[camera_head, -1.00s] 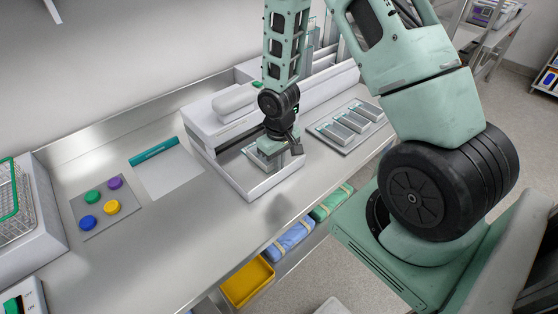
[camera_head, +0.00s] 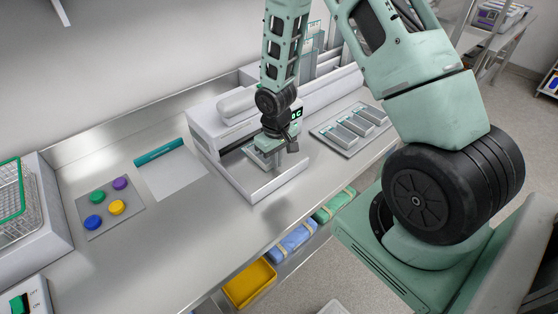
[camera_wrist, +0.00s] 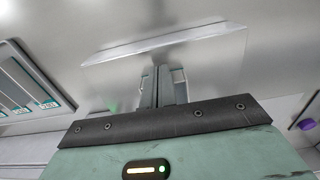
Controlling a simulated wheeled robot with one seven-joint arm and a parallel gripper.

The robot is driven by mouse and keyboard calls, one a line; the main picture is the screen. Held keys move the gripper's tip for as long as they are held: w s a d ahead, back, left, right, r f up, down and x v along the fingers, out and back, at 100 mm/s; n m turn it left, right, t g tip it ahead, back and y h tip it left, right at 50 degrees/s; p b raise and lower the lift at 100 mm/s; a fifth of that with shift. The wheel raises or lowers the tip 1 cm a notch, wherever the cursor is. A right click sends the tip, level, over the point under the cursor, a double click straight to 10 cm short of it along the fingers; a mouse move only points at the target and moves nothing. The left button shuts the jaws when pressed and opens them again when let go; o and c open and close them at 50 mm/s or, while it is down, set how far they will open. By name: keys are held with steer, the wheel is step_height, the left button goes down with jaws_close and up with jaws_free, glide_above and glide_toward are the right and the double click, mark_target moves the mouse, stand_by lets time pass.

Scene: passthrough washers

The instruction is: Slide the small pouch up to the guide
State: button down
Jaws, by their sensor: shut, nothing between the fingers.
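My gripper (camera_head: 276,164) points down into the white open tray of the sealer and is shut with nothing between its fingers. The small pouch (camera_head: 256,156) is a pale flat packet in that tray, mostly hidden under my gripper. In the wrist view, the fingers (camera_wrist: 164,104) are together, and pale, teal-edged bits of the pouch (camera_wrist: 179,82) show beside them. I cannot tell whether the fingers touch it. The guide is not clearly distinguishable; the tray's raised front rim (camera_head: 275,187) also shows in the wrist view (camera_wrist: 150,47), apart from the fingers.
The sealer (camera_head: 212,118) stands behind the tray. A grey tray with several pouches (camera_head: 346,142) lies to the right. A sheet with a teal strip (camera_head: 172,176) and a mat with coloured caps (camera_head: 128,222) lie left. Bare steel counter lies between them and in front.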

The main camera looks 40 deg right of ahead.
steer(key=shift+w+p, duration=0.3)
steer(key=shift+w, duration=1.6)
steer(key=shift+s+r+p, duration=0.7)
steer(key=shift+s+r, duration=0.1)
steer(key=shift+r, duration=0.2)
steer(key=shift+s+r+p, duration=0.65)
steer(key=shift+s+r, duration=0.1)
steer(key=shift+r, duration=0.25)
